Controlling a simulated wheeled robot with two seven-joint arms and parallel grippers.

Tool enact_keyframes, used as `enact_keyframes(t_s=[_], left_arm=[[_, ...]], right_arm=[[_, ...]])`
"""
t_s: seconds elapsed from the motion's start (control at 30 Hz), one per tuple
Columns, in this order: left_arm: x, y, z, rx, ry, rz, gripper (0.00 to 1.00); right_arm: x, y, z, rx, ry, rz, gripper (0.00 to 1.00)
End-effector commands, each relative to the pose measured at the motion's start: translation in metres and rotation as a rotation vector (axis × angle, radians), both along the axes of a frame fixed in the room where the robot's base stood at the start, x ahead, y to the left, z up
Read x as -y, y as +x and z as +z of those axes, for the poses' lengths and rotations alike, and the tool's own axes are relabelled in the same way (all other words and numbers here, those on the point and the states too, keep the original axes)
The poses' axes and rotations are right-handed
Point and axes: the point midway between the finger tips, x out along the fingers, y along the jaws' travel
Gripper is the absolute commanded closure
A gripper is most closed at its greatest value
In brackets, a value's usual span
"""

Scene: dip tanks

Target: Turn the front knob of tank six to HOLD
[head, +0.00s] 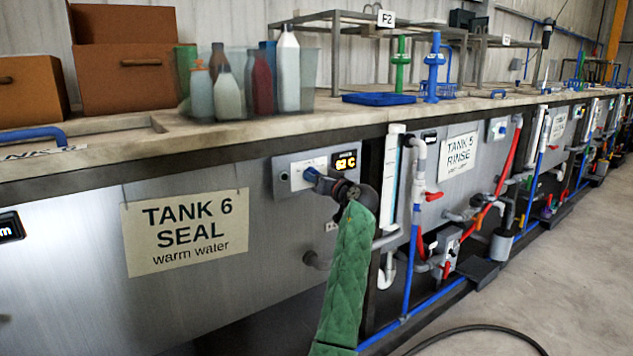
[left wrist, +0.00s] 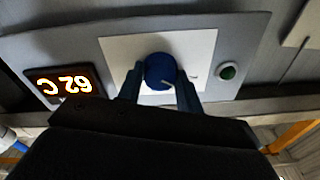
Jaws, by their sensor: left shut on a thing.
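Tank six (head: 75,280) is the grey tank at the left, with a sign (head: 186,230) reading "TANK 6 SEAL warm water". Its front control panel (head: 284,178) has a white plate and a display (head: 345,161) reading 62 C. My left gripper (head: 314,176) is at this plate, its arm in a green sleeve. In the left wrist view, a round blue knob (left wrist: 159,66) sits on the white plate (left wrist: 120,52), between the two fingers of my left gripper (left wrist: 160,86), which is shut on it. The knob's setting is not readable. My right gripper is not in view.
A clear bin (head: 310,85) of bottles and brown boxes (head: 125,75) stand on the counter above. Tank five's sign (head: 459,153) and red and blue pipes are to the right. A dark hose (head: 470,328) lies on the otherwise open floor.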

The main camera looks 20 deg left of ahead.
Motion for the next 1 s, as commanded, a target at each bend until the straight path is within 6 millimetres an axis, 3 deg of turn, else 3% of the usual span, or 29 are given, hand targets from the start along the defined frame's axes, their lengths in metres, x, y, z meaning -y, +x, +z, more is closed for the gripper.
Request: enact_keyframes(t_s=[0.87,0.9,1.0], left_arm=[[-0.0006,0.0002,-0.0024,0.035,-0.03,0.001,0.87],[-0.0006,0.0001,-0.0023,0.035,-0.03,0.001,0.63],[-0.0006,0.0001,-0.0019,0.036,-0.031,0.001,0.43]], right_arm=[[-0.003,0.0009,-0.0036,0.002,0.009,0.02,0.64],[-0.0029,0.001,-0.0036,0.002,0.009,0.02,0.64],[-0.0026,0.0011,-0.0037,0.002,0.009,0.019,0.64]])
